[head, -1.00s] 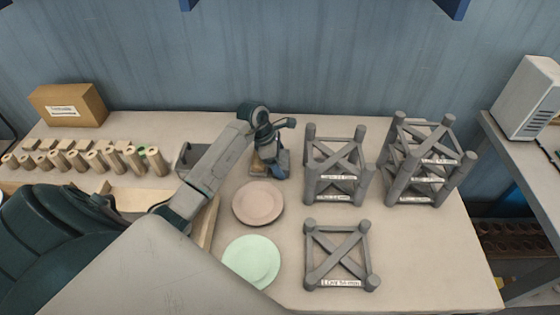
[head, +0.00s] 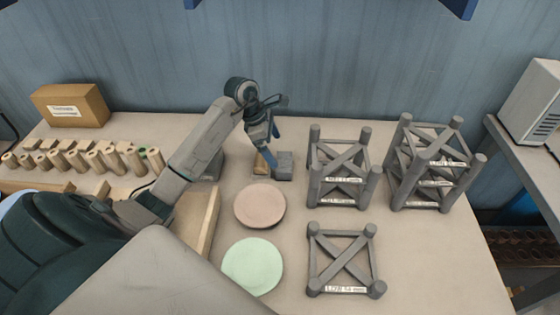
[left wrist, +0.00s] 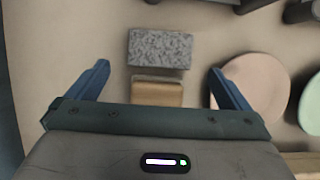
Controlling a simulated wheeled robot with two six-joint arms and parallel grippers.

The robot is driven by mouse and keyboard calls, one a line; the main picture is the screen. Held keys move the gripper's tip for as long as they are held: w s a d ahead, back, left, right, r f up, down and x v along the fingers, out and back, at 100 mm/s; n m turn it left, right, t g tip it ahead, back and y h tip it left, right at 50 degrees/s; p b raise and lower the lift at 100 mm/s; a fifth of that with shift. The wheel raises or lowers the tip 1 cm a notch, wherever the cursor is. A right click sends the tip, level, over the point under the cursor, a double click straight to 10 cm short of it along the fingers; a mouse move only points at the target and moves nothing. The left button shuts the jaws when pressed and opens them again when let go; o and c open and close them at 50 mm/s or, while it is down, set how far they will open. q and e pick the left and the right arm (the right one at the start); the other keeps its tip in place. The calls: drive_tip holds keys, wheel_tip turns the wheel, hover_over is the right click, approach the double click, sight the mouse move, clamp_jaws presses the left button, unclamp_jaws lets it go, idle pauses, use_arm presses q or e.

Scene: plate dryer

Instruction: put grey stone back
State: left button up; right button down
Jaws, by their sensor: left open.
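The grey stone (head: 284,165) is a small speckled block on the table, behind the pink plate. In the left wrist view the grey stone (left wrist: 160,48) lies flat just beyond a tan wooden block (left wrist: 157,92). My left gripper (head: 270,146) is open and empty, above the wooden block and the stone. In the left wrist view its two blue fingers (left wrist: 159,70) stand wide apart on either side of the wooden block, with the stone ahead of the tips. My right gripper is not in view.
A pink plate (head: 260,206) and a green plate (head: 252,266) lie in front of the stone. Grey racks (head: 343,168) with labels stand to the right. Several wooden cylinders (head: 110,160) and a cardboard box (head: 70,106) are at the left.

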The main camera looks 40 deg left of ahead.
use_arm(q)
drive_tip(key=shift+b+v, duration=0.4)
drive_tip(key=shift+v, duration=1.65)
